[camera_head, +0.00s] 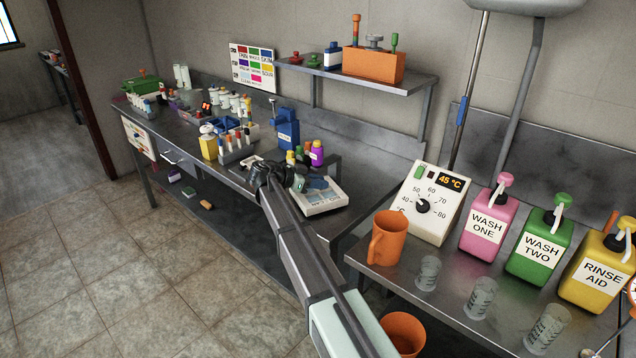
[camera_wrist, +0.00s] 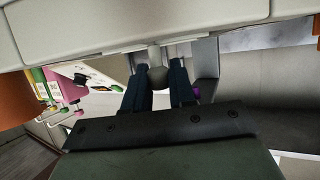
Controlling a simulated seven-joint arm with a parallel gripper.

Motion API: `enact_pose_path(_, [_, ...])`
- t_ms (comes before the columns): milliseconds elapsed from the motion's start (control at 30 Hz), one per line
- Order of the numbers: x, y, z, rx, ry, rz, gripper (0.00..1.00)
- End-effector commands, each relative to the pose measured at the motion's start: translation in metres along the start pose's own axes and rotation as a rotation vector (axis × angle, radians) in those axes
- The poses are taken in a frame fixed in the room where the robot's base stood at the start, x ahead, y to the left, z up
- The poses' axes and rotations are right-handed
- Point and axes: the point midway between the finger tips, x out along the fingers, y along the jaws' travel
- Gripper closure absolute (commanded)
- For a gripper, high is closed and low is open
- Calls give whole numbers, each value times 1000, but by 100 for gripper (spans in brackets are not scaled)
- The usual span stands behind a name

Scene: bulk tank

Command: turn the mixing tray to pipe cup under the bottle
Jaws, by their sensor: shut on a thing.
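My gripper (camera_head: 270,178) is at the front edge of the long grey bench, beside a white flat unit (camera_head: 325,203) with a dark blue piece on it. In the wrist view my gripper's two dark fingers (camera_wrist: 160,90) are closed on a grey rounded knob (camera_wrist: 157,76). What the knob belongs to is mostly hidden, and I cannot tell whether it is part of the mixing tray. Small bottles with yellow, green and purple (camera_head: 317,153) colouring stand just behind the white unit. The pipe cup cannot be made out clearly.
A blue dispenser (camera_head: 287,128) and a yellow bottle (camera_head: 209,147) stand farther along the bench. At right, a second bench holds an orange jug (camera_head: 387,238), a temperature dial box (camera_head: 431,203), clear beakers (camera_head: 480,297) and a pink wash bottle (camera_head: 488,222). A shelf (camera_head: 350,72) overhangs the back.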

Motion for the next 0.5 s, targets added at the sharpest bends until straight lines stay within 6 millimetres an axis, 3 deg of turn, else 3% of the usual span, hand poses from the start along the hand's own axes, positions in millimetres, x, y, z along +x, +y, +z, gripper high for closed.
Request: enact_pose_path(500, [0,-2,0,113,-3,278,100])
